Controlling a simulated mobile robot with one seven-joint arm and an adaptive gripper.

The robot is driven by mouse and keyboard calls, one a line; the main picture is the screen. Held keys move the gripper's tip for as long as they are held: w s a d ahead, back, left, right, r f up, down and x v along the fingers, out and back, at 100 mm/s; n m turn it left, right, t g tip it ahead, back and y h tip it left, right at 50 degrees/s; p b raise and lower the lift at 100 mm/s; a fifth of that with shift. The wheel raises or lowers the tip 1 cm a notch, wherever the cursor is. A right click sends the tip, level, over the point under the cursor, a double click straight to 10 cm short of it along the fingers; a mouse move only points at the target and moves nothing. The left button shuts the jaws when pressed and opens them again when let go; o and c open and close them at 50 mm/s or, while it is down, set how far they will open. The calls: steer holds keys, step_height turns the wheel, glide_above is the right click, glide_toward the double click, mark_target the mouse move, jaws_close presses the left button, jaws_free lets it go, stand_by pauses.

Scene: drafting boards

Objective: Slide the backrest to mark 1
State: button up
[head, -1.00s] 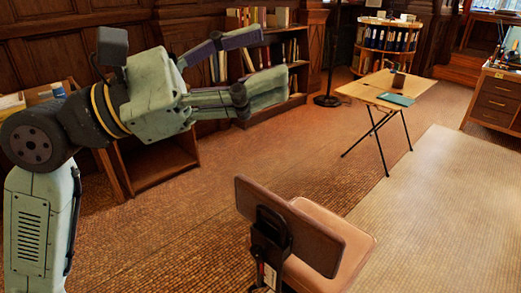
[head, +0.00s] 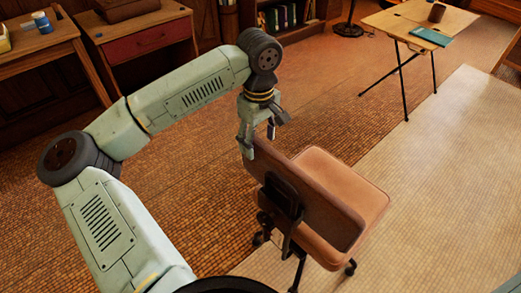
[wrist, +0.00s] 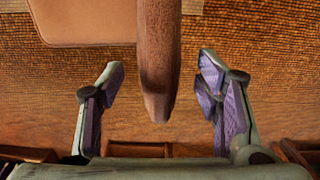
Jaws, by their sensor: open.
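The brown backrest (head: 325,212) belongs to a chair with a tan padded seat (head: 345,185). It is fixed to a dark upright bracket (head: 282,196) behind the seat. My gripper (head: 259,143) is at the backrest's left end, pointing down, with its fingers open. In the wrist view, the end of the backrest (wrist: 158,75) lies between the two open fingers of my gripper (wrist: 160,75), with a gap on each side. The seat also shows in the wrist view (wrist: 80,20). No mark on the upright can be read.
A folding drafting table (head: 405,25) with a green book (head: 431,36) and a brown cup (head: 437,13) stands at the back right. Wooden desks (head: 140,35) line the back left. A pale mat (head: 440,160) covers the floor right of the chair. Floor around the chair is clear.

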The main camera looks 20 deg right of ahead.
step_height(320, 180, down, 6)
steer(key=shift+p, duration=0.5)
steer(key=shift+c, duration=0.3)
jaws_close()
stand_by(0.3)
